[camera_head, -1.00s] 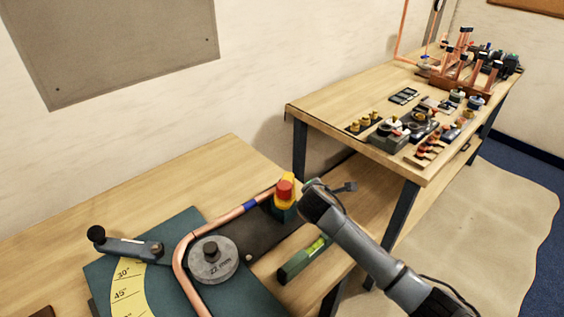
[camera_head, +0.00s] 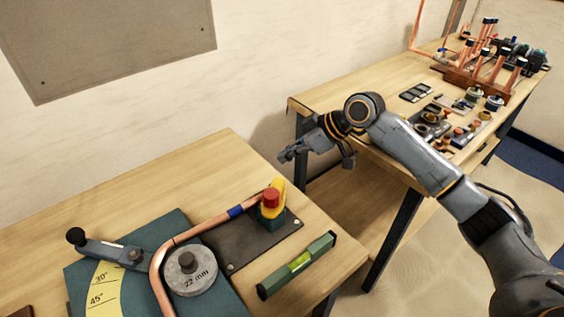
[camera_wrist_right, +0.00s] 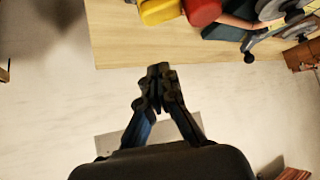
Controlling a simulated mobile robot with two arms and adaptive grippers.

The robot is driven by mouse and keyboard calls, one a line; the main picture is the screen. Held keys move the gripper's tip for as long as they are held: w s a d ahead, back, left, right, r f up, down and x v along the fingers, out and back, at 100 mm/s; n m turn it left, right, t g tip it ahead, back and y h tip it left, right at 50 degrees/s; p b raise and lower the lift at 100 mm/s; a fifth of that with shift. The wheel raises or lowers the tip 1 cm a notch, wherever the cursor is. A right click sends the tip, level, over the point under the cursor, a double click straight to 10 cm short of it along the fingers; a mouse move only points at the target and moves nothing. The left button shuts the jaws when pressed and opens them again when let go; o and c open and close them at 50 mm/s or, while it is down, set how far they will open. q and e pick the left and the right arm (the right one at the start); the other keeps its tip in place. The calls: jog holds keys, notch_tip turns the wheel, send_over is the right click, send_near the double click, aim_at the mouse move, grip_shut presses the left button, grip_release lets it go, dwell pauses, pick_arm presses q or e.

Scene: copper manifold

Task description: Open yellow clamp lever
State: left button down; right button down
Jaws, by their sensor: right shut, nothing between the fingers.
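The clamp at the right end of the bender has a yellow lever (camera_head: 279,187), a red cap (camera_head: 271,197) and a dark green base (camera_head: 272,219). The yellow lever stands up behind the red cap. My right gripper (camera_head: 287,156) is shut and empty, above and behind the clamp near the wall side, apart from it. In the right wrist view, the shut fingertips (camera_wrist_right: 158,73) point toward the table edge, with the yellow lever (camera_wrist_right: 160,10) and red cap (camera_wrist_right: 201,12) at the top, partly cut off. My left gripper is not in view.
A bent copper tube (camera_head: 200,230) runs from the clamp around the grey 22 mm wheel (camera_head: 188,272). A green level (camera_head: 298,264) lies by the table's right edge. A second bench (camera_head: 375,92) with fittings and a copper manifold stands behind. A gap separates both tables.

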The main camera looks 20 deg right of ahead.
aim_at(274, 193)
jog(key=p+x, duration=0.3)
jog(key=x, duration=0.6)
jog(key=s+d+p, duration=0.1)
jog(key=s+d+f, duration=0.1)
jog(key=d, duration=0.1)
jog(key=shift+s+f+p, duration=0.15)
jog(key=shift+p, duration=0.2)
jog(key=shift+f, duration=0.1)
jog(key=shift+a, duration=0.1)
